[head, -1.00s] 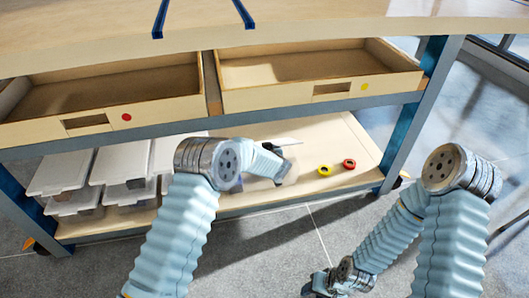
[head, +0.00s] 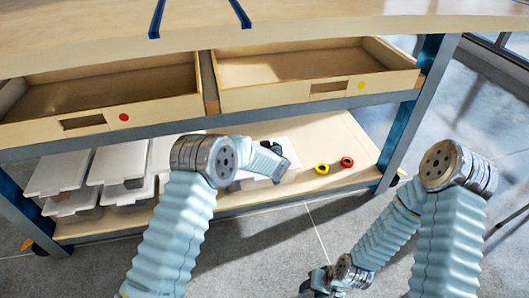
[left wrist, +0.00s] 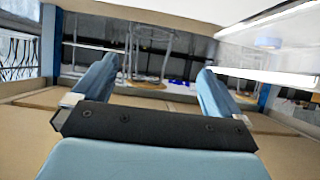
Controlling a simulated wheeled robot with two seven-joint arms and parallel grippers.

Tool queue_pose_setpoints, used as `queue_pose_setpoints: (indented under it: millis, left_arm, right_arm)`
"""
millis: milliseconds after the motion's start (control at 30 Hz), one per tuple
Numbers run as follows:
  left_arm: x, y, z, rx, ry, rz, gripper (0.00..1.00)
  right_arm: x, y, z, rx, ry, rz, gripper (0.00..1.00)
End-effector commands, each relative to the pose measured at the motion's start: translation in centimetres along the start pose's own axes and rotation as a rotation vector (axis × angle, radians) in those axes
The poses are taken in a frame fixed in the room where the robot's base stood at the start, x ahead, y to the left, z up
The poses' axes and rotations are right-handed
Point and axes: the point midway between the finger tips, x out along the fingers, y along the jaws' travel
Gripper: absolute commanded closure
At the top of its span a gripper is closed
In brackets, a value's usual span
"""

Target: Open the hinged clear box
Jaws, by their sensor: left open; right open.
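A clear box (left wrist: 270,58) with a pale lower edge shows at the upper right of the left wrist view, just beyond one finger. A small blue patch shows through it. In the head view a pale part of what seems to be this box (head: 289,148) shows on the lower shelf behind my left gripper (head: 276,168); my arm hides most of it. My left gripper is open, its two blue fingers (left wrist: 158,85) apart with nothing between them. I cannot tell whether a finger touches the box. My right gripper (head: 318,284) is open, low over the floor, away from the shelf.
Several pale lidded bins (head: 60,171) stand at the left of the lower shelf (head: 335,140). A yellow roll (head: 321,169) and a red roll (head: 347,162) lie right of my left gripper. Two open drawers (head: 100,95) (head: 310,72) overhang the shelf.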

Motion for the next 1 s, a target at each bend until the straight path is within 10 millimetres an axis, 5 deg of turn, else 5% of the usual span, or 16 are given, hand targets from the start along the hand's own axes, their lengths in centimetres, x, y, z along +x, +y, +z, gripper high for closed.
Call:
queue_pose_setpoints:
  millis: [500,1000]
  left_arm:
    - [-11.2,0.0,-0.1,0.001,0.003,0.001,0.00]
    - [-12.9,0.0,0.0,0.001,0.002,-0.001,0.00]
  right_arm:
    - [-0.3,-0.2,0.1,-0.002,-0.002,-0.002,0.57]
    - [-0.3,-0.2,0.1,-0.002,-0.002,-0.002,0.57]
